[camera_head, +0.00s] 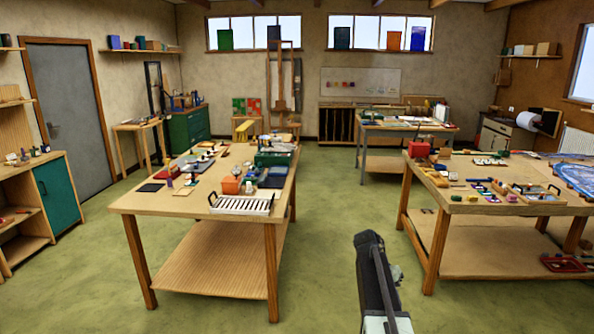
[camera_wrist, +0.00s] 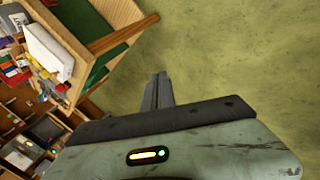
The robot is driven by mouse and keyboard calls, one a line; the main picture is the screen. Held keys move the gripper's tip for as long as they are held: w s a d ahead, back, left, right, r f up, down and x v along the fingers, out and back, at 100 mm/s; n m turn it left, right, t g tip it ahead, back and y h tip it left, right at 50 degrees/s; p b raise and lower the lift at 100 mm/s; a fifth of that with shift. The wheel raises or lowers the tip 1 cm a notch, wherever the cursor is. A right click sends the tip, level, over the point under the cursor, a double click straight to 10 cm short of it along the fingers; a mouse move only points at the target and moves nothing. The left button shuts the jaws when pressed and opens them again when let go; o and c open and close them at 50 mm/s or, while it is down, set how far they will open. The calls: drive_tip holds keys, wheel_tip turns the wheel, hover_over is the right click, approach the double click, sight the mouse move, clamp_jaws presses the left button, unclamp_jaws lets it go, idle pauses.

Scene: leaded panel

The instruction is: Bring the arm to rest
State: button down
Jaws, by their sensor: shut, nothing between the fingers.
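My arm rises at the lower middle right of the head view, dark and upright over the green floor. In the wrist view my gripper (camera_wrist: 158,90) shows as narrow grey fingers lying together, shut with nothing between them. It points out over bare green floor (camera_wrist: 225,60) and touches nothing that I can see. The fingertips do not show clearly in the head view.
A wooden table (camera_head: 145,202) with tools and trays stands left of my arm. Another loaded workbench (camera_head: 480,209) stands close on the right. Open green floor (camera_head: 335,200) lies between them. In the wrist view, cluttered shelving (camera_wrist: 125,38) fills the left side.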

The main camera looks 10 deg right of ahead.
drive_tip(key=s+a+f+n+t+y, duration=0.1)
drive_tip(key=s+a+n, duration=0.2)
drive_tip(key=a, duration=0.8)
drive_tip(key=s+a+f+n+t+y, duration=0.1)
drive_tip(key=s+a+n+y, duration=0.1)
drive_tip(key=a, duration=0.9)
drive_tip(key=s+a+f+n+t+y, duration=0.1)
drive_tip(key=s+a+n, duration=0.3)
drive_tip(key=a, duration=0.7)
drive_tip(key=shift+a+f+n+y+b, duration=0.3)
drive_tip(key=shift+f+y, duration=0.05)
drive_tip(key=shift+y, duration=0.15)
drive_tip(key=shift+s, duration=0.1)
